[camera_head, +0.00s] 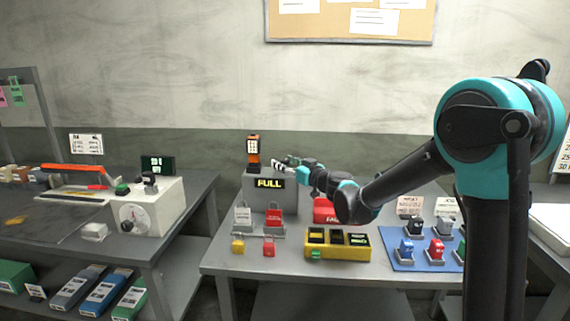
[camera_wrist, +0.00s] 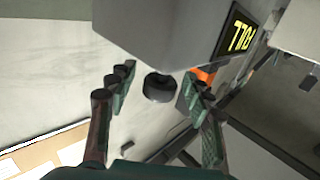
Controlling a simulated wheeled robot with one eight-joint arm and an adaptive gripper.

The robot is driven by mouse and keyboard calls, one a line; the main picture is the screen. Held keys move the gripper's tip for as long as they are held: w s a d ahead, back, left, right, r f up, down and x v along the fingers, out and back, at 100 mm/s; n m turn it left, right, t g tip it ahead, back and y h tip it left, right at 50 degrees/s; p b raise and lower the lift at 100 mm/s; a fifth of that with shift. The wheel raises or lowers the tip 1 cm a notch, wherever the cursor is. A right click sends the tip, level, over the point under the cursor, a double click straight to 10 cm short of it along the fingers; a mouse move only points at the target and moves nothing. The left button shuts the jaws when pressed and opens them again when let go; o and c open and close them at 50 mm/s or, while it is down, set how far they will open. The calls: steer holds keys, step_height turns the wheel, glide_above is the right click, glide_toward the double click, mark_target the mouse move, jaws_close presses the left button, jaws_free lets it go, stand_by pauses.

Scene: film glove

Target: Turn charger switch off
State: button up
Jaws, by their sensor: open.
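The charger (camera_head: 257,196) is a grey box on the middle table with a lit display (camera_head: 269,183) reading FULL. In the wrist view the charger (camera_wrist: 170,30) fills the top, with its display (camera_wrist: 236,32) upside down. A black round knob (camera_wrist: 158,87), probably the switch, shows at the charger's edge. My gripper (camera_head: 287,163) is at the charger's upper right in the head view. In the wrist view my gripper (camera_wrist: 158,80) is open, its fingers on either side of the knob; I cannot tell whether they touch it. The knob is not clear in the head view.
An orange handheld device (camera_head: 253,150) stands upright on the charger, close to my gripper. In front are grey and red padlock-like blocks (camera_head: 274,219) and a yellow tray (camera_head: 337,246). A blue mat (camera_head: 405,263) with several small blocks lies right. Another bench (camera_head: 180,240) stands left.

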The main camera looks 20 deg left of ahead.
steer(key=shift+c, duration=0.4)
jaws_close()
steer(key=shift+n+g, duration=0.3)
steer(key=shift+g, duration=0.1)
steer(key=n+g+y, duration=0.1)
steer(key=n+g, duration=0.1)
steer(key=shift+w+g+y, duration=0.15)
steer(key=shift+g+y, duration=0.25)
steer(key=n+g, duration=0.2)
steer(key=g, duration=0.2)
steer(key=n+g, duration=0.3)
steer(key=g, duration=0.1)
steer(key=shift+y, duration=0.3)
steer(key=n+g+h, duration=0.1)
steer(key=n+g, duration=0.1)
steer(key=g, duration=0.1)
steer(key=n+g, duration=0.2)
steer(key=shift+g+h, duration=0.4)
steer(key=shift+n+g+h, duration=1.3)
steer(key=shift+n+g, duration=0.2)
steer(key=shift+g, duration=0.7)
